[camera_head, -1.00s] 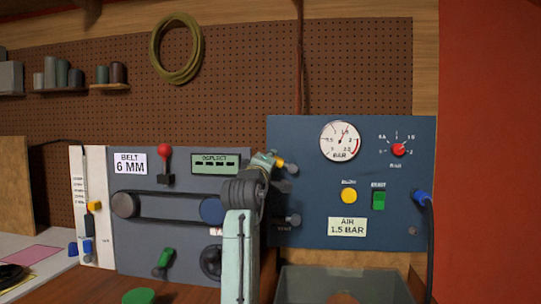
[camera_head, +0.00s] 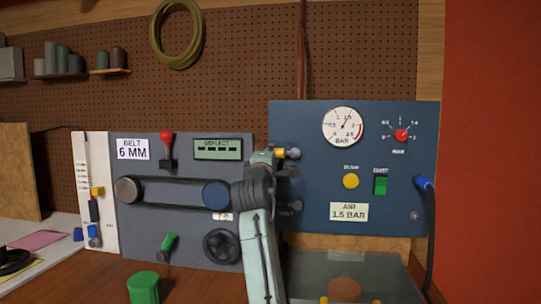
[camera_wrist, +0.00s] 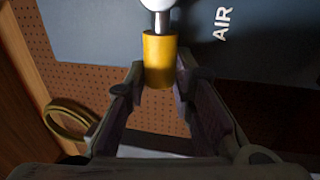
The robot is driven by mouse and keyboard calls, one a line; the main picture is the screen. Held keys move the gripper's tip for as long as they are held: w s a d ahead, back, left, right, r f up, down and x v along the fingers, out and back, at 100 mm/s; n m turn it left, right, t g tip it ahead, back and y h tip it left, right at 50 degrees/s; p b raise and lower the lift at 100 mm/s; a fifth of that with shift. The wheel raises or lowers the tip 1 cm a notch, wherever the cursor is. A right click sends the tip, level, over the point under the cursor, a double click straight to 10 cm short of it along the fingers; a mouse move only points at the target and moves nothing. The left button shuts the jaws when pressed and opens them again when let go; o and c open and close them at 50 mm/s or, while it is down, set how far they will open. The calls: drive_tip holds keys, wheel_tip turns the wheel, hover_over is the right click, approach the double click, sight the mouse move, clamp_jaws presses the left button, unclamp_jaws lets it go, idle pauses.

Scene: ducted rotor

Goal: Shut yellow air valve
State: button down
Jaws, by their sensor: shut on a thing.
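The yellow air valve handle (camera_wrist: 158,60) is a short yellow cylinder on a silver stem, which meets a white rounded part. In the wrist view it sits between the two fingers of my gripper (camera_wrist: 160,76), which are shut on it. In the head view only a small yellow piece of the valve (camera_head: 280,153) shows, left of a grey round end on the blue panel (camera_head: 310,180). There it lies roughly level. My arm hides most of my gripper and the panel's left edge. White letters AIR (camera_wrist: 222,24) are beside the valve.
A dark fitting (camera_head: 291,207) is below the valve. A grey belt panel (camera_head: 180,235) stands close on the left.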

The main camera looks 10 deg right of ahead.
drive_tip(key=shift+f, duration=0.15)
drive_tip(key=c, duration=1.4)
unclamp_jaws()
drive_tip(key=shift+o, duration=0.2)
drive_tip(key=v, duration=1.2)
drive_tip(key=shift+a, duration=0.15)
